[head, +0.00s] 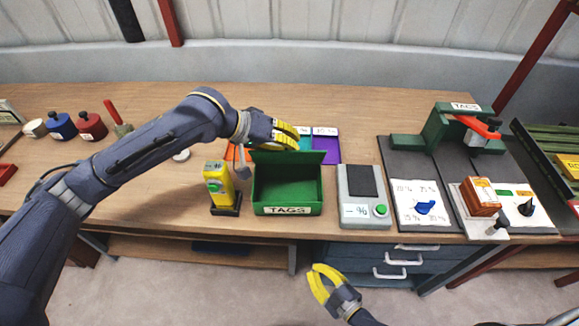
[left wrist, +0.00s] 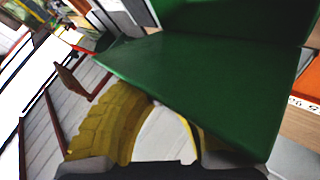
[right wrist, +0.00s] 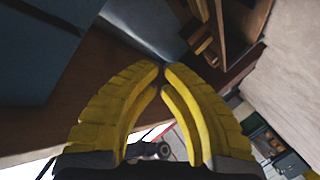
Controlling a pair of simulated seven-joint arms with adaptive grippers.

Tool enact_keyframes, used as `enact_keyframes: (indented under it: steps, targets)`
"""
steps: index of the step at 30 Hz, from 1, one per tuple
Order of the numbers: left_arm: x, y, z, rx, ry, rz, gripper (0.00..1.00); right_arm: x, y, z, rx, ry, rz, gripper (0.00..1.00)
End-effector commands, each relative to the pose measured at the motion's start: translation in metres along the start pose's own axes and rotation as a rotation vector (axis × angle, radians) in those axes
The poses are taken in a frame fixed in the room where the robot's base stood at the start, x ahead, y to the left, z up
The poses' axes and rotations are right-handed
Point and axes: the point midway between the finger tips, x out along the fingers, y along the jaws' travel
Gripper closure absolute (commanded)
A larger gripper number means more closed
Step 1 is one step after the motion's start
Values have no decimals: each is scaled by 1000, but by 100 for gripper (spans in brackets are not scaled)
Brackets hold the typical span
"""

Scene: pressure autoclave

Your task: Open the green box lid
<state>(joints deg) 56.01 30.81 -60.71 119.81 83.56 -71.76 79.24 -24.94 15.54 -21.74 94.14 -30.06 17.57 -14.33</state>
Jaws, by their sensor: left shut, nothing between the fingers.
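The green box (head: 288,209) with a "TAGS" label stands on the bench, its open inside showing in the head view. Its green lid (head: 312,158) stands raised along the back edge. In the left wrist view the lid (left wrist: 215,85) is a large green panel right in front of the fingers, covering their tips. My left gripper (head: 287,140) is shut and empty just behind and above the lid's top edge; I cannot tell whether it touches the lid. My right gripper (head: 314,269) is shut and empty, low in front of the bench; its fingertips nearly meet in the right wrist view (right wrist: 161,68).
A yellow device (head: 217,186) stands close left of the box, and a grey scale (head: 358,210) with a green button stands close right. Purple (head: 326,147) and orange areas lie behind the box. Drawers (head: 398,258) are below the bench, near my right gripper.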

Motion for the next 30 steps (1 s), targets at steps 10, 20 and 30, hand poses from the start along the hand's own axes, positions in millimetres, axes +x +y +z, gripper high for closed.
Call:
enact_keyframes:
  steps: [10,20,30]
  targets:
    - [0,0,0,0,0,1,100,-23,83,-186,-388,400,156,100]
    - [0,0,0,0,0,1,100,-40,166,-254,-1072,397,409,100]
    - [0,0,0,0,1,1,100,-33,193,-260,-1254,328,463,100]
